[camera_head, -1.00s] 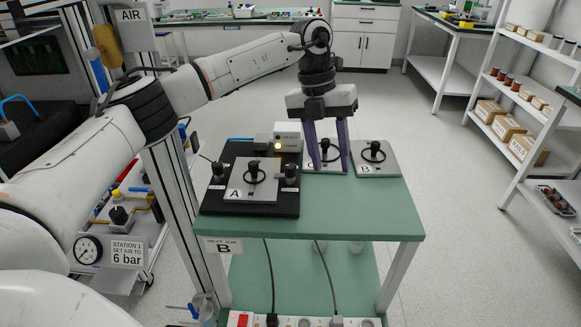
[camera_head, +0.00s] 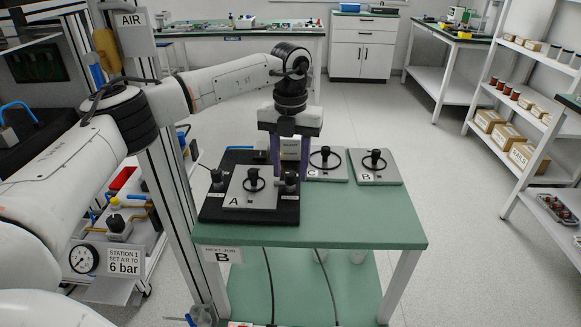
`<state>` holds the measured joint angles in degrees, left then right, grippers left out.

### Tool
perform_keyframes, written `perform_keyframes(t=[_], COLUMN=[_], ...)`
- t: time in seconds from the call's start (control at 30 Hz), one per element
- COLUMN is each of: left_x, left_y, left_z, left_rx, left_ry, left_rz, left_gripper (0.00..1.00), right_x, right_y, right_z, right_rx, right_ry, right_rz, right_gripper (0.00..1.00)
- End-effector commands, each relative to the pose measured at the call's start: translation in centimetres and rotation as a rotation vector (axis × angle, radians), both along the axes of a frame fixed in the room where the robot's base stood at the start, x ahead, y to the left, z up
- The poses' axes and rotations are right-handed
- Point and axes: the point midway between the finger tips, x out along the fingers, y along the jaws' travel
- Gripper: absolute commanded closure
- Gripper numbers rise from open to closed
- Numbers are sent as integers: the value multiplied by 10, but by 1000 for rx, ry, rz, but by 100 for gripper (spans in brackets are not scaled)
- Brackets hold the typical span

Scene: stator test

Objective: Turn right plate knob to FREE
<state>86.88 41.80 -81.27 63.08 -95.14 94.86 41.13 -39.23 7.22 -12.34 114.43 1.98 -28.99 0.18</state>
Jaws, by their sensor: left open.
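The right plate knob (camera_head: 291,182) is a dark knob on the black base (camera_head: 250,213), at the right edge of the grey plate A (camera_head: 246,203). The left plate knob (camera_head: 216,177) stands at the plate's left edge. My left gripper (camera_head: 290,175) points down over the right knob, open, with one purple finger on each side of it in the picture. I cannot tell whether the fingers touch the knob. The label by the knob is too small to read. My right gripper is out of view.
Plate C (camera_head: 334,174) and plate B (camera_head: 378,179), each with a black ring and knob, lie to the right on the green table (camera_head: 340,225). A grey box (camera_head: 291,147) stands behind the gripper. The table's front right is clear.

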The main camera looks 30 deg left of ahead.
Motion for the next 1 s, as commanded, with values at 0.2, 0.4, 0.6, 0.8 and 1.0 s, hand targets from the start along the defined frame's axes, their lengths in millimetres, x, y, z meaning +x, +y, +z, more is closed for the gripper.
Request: perform_keyframes(t=[0.2,0.4,0.6,0.8,1.0], left_x=[0,0,0,0,0], left_y=[0,0,0,0,0], left_z=[-3,-3,-3,-2,0], left_rx=[0,0,0,0,-1], left_ry=[0,1,1,1,2], left_rz=[0,0,-1,-23,-112], left_gripper=[60,78,100,100,100], right_x=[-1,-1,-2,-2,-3], right_y=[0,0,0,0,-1], right_z=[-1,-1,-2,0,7], right_rx=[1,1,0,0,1], right_ry=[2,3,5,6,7], right_rz=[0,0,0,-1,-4], right_gripper=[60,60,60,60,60])
